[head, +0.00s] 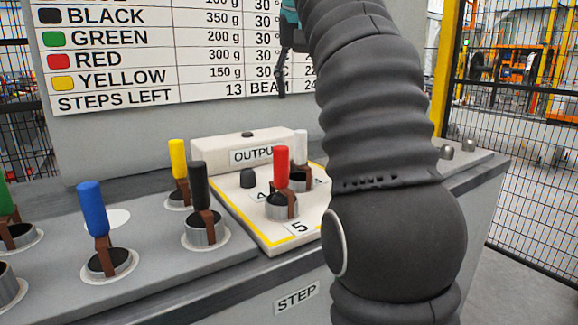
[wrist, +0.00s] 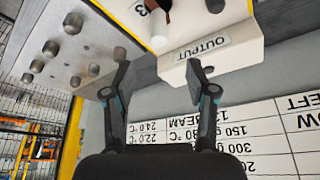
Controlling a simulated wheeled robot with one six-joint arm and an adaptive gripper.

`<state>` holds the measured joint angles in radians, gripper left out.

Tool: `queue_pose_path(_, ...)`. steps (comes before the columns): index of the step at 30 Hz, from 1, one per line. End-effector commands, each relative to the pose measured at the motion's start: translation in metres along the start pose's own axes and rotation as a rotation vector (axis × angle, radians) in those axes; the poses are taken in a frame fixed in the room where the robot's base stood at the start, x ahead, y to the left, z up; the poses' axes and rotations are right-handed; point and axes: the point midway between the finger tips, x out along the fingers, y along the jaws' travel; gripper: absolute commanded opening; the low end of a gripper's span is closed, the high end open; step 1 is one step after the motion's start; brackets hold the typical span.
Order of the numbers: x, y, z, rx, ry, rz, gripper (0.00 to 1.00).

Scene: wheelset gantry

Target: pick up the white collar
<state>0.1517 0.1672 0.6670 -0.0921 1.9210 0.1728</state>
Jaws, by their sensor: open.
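The white collar has an upright white handle (head: 300,143) on a brown stem. In the head view it stands at the back right of the cream plate, partly hidden behind the red-handled collar (head: 281,170). In the wrist view a white handle end with a brown stem (wrist: 159,28), seemingly the same collar, shows at the top, near the OUTPUT box. My gripper (wrist: 158,80) is open, with nothing between its fingers, apart from the handle. In the head view only part of my gripper (head: 288,45) shows, above the OUTPUT box, beside my dark arm.
The white OUTPUT box (head: 240,147) stands behind the cream plate (head: 262,232). Yellow (head: 178,160), black (head: 200,185) and blue (head: 92,210) handles stand to the left. A printed board (head: 180,60) rises behind. Metal knobs (wrist: 72,24) sit on the bench, with mesh fencing beyond.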

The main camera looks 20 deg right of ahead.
Motion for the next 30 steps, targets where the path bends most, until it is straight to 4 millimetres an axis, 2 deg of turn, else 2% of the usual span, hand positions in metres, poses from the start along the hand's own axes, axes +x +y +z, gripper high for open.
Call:
queue_pose_path(5,0.002,0.005,-0.004,0.019,-0.003,0.006,0.57)
queue_pose_path(8,0.015,0.006,-0.003,0.022,-0.006,0.008,0.57)
queue_pose_path(15,0.061,0.009,-0.002,0.025,-0.004,0.008,0.57)
queue_pose_path(18,0.074,0.008,-0.003,0.025,-0.003,0.008,0.57)
queue_pose_path(26,0.086,0.007,-0.003,0.022,-0.002,0.007,0.57)
queue_pose_path(30,0.100,0.006,0.000,0.021,-0.003,0.006,0.57)
